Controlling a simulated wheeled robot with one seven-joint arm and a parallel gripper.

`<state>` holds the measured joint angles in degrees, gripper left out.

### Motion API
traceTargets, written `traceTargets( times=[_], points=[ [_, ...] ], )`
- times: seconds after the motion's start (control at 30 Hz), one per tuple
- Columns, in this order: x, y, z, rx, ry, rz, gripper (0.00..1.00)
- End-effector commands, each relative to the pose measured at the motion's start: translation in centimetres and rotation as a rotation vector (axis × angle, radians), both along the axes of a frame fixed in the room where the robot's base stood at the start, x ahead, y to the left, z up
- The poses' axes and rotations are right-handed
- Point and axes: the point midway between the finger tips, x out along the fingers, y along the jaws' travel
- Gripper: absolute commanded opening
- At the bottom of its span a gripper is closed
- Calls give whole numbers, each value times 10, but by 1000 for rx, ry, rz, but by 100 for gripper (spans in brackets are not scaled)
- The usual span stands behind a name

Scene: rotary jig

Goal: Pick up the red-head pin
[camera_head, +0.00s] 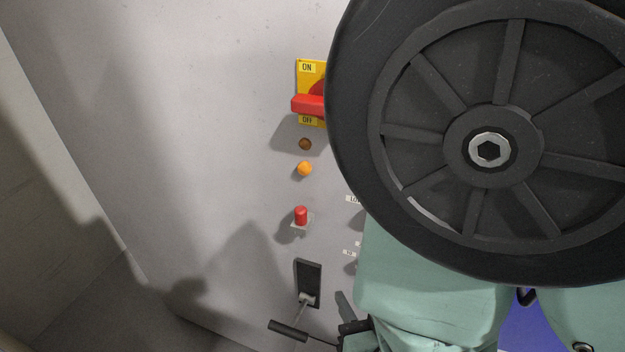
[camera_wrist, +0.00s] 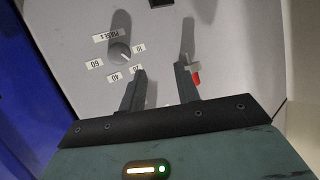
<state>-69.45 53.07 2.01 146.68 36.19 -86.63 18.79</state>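The red-head pin (camera_head: 301,215) stands out from a small plate on a pale grey panel in the head view, its red head short and cylindrical. In the wrist view a small red piece (camera_wrist: 196,77) with a light grey cross-shaped part shows just outside the right finger; it looks like the same pin. My gripper (camera_wrist: 160,69) is open, its two dark fingers apart with only panel visible between them. The pin is beside the right finger, not between the fingers; I cannot tell whether they touch. In the head view my gripper is mostly hidden.
Above the pin are an orange lamp (camera_head: 305,169), a brown lamp (camera_head: 305,144) and a red-yellow ON/OFF switch (camera_head: 308,104). Below is a black-handled lever (camera_head: 288,330). A numbered dial (camera_wrist: 119,54) is near the left finger. A large black spoked wheel (camera_head: 490,150) blocks the head view's right.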

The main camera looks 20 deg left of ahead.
Motion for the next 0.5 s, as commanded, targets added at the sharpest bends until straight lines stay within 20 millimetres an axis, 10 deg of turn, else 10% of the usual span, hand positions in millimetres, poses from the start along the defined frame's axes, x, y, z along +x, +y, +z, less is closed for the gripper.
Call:
traceTargets(
  times=[0.2, 0.5],
  points=[
    [-26, 1, 38, 63, -269, 112, 32],
    [-31, 6, 46, 100, -361, 156, 32]
  ],
)
